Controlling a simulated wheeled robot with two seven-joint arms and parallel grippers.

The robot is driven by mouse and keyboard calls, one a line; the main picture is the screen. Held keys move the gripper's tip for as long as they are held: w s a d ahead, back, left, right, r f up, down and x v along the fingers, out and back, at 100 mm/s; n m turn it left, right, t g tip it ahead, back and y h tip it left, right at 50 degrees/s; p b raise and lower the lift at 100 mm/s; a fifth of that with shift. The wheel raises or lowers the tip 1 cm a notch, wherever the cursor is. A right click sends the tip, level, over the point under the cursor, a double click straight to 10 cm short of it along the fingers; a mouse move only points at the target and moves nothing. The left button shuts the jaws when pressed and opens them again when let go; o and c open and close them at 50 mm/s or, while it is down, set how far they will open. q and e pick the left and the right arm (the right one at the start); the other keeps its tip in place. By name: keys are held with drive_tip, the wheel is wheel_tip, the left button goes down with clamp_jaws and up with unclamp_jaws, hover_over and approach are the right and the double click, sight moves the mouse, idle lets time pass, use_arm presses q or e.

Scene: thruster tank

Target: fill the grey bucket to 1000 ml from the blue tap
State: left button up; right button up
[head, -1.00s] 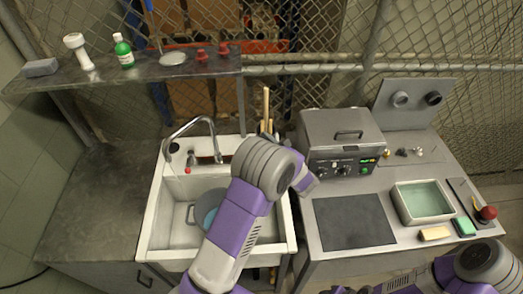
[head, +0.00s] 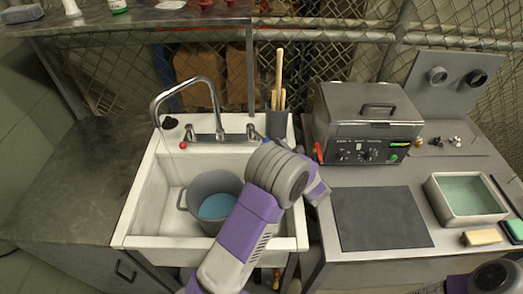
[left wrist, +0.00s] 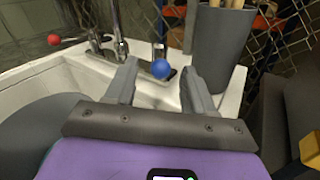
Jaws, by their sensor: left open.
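The grey bucket (head: 215,184) stands upright in the white sink, with bluish water (head: 218,206) in it. The curved tap spout (head: 185,88) ends left of the bucket; I cannot tell whether water runs from it. The red tap knob (head: 183,145) also shows in the left wrist view (left wrist: 54,39). My right gripper is out of view.
The sink (head: 147,215) has a raised white rim. A grey holder (head: 277,126) with wooden handles stands behind it at the right. A steel heated box (head: 360,125), a dark mat (head: 381,218) and a water tray (head: 437,208) occupy the right bench. The left counter (head: 85,185) is clear.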

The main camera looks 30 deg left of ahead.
sight(261, 137)
use_arm(q)
drive_tip(key=x, duration=0.2)
drive_tip(key=f+b+x, duration=0.1)
drive_tip(key=x, duration=0.2)
drive_tip(key=b+x, duration=0.1)
drive_tip(key=x, duration=0.1)
drive_tip(key=shift+w+a+f, duration=0.15)
drive_tip(key=shift+a+f, duration=0.1)
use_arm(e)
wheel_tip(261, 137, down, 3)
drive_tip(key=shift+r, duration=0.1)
use_arm(q)
clamp_jaws()
